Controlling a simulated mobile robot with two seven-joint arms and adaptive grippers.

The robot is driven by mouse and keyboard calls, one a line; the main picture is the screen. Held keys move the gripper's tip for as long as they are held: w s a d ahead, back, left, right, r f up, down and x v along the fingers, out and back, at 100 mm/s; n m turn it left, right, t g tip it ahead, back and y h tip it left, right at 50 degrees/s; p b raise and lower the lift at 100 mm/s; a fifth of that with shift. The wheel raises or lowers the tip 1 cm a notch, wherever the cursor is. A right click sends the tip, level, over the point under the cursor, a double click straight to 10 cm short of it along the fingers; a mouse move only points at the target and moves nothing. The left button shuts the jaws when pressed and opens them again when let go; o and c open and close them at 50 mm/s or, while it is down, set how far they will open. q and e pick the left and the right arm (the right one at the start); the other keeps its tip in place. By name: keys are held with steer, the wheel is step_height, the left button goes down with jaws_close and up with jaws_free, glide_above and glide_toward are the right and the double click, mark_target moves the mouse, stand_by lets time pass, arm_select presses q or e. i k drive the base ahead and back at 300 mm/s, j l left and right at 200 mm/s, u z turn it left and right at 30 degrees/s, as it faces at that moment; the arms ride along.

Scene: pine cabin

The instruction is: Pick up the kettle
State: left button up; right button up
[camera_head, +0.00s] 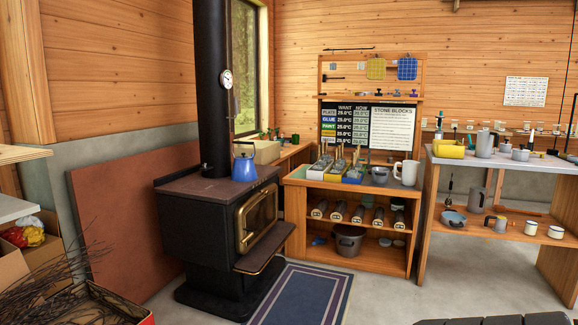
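A blue kettle (244,166) with an arched handle stands upright on the front right part of the black wood stove's top (207,187). It is some distance off, and nothing covers it from this side. Neither of my grippers shows in this view, and nothing is holding the kettle.
A black stovepipe (213,85) rises behind the kettle's left side. A striped rug (300,295) lies before the stove. A wooden workbench (345,185) stands right of it, and a shelf table (500,158) farther right. Twigs (60,295) fill the lower left. Open floor (410,295) lies right of the rug.

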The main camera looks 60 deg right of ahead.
mark_target(243, 171)
steer(key=z, duration=1.55)
steer(key=u, duration=0.55)
steer(key=i+l+u, duration=0.15)
steer(key=l+u, duration=0.2)
steer(key=i+l+u, duration=0.1)
steer(key=l+u, duration=0.95)
steer(key=l, duration=0.7)
steer(key=l+u, duration=0.1)
steer(key=l, duration=0.7)
steer(key=k+l, duration=0.1)
steer(key=l, duration=0.65)
steer(key=k+l+u, duration=0.15)
steer(key=l, duration=0.65)
steer(key=i, duration=0.05)
